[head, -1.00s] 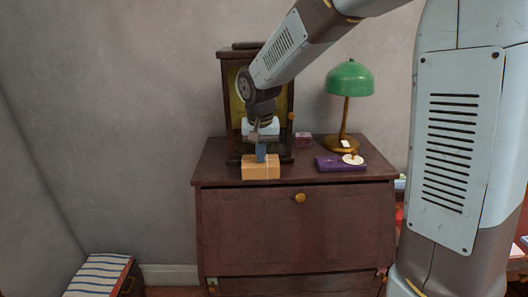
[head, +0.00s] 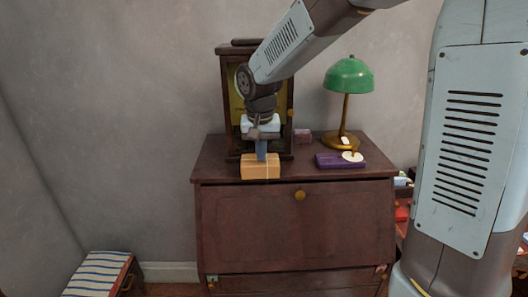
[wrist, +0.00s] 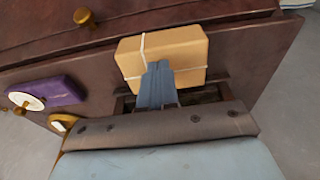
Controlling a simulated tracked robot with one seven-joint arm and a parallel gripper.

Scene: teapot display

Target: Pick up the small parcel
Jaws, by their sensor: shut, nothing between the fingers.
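The small parcel (head: 260,167) is a tan box tied with white string. It sits at the front left edge of the dark wooden desk top (head: 215,162). It also shows in the wrist view (wrist: 190,52). My gripper (head: 261,156) points down at the parcel, with its fingers together and nothing between them. In the wrist view the blue-grey fingertips (wrist: 157,68) overlap the near face of the parcel, close to the string. Whether they touch it cannot be told. The fingers hide part of the parcel's near side.
A dark clock-like case (head: 226,105) stands right behind the parcel and my wrist. A green lamp (head: 349,75), a purple book (head: 335,162) and a small pinkish box (head: 303,136) are to the right. The desk top between is clear.

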